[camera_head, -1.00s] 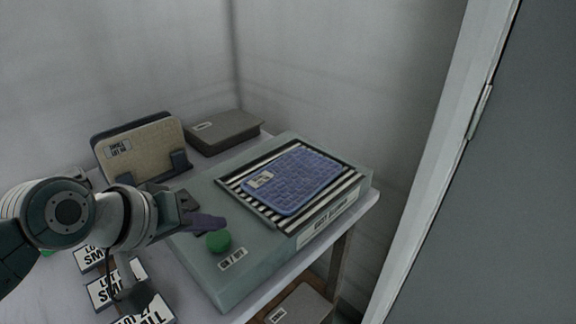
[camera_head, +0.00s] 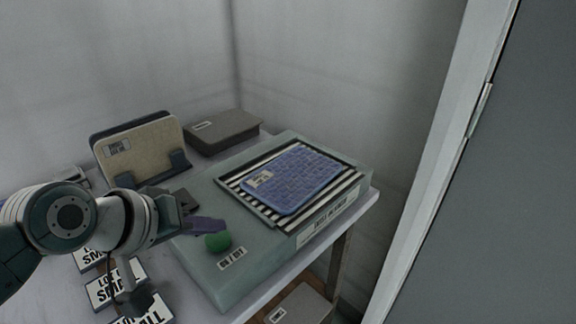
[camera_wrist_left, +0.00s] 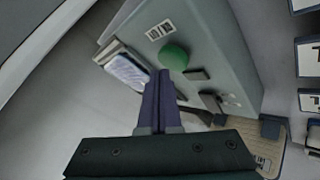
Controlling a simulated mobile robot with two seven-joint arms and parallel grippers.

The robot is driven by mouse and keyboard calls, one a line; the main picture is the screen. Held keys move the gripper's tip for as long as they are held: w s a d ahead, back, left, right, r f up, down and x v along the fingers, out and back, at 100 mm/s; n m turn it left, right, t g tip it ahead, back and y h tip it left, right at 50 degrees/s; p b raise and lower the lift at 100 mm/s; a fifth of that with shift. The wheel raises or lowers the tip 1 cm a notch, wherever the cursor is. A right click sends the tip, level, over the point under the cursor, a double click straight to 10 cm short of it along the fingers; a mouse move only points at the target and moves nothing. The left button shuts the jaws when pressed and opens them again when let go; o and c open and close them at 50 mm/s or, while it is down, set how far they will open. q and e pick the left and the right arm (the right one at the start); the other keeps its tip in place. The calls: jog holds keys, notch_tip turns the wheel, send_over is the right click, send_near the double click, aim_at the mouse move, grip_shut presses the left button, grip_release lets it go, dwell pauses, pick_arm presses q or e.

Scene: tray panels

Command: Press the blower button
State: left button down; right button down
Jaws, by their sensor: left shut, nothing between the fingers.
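The blower unit (camera_head: 215,272) is a grey-green box on the table. A green round button (camera_head: 217,242) stands on its top near the left front, beside a small white label. A blue woven-looking panel (camera_head: 292,180) lies on the unit's striped grille. My left gripper (camera_head: 222,226) is shut and empty, its purple fingers just behind the button in the head view; I cannot tell if they touch it. In the left wrist view the shut fingertips (camera_wrist_left: 162,74) point toward the unit, and the green button (camera_wrist_left: 174,57) shows just beyond them. My right gripper is not in view.
A tan panel (camera_head: 150,146) stands in a dark holder behind my arm. A grey box (camera_head: 223,132) lies at the back. Several lot cards (camera_head: 115,284) lie at the table's front left. A grey door (camera_head: 500,200) is at right.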

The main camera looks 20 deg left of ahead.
aim_at(213, 243)
pick_arm(q)
jog(key=shift+f, duration=0.6)
dwell(0.7)
jog(key=shift+r, duration=0.1)
jog(key=shift+r+p, duration=0.9)
jog(key=shift+r, duration=0.1)
notch_tip(213, 243, up, 6)
jog(key=p, duration=0.6)
dwell(0.8)
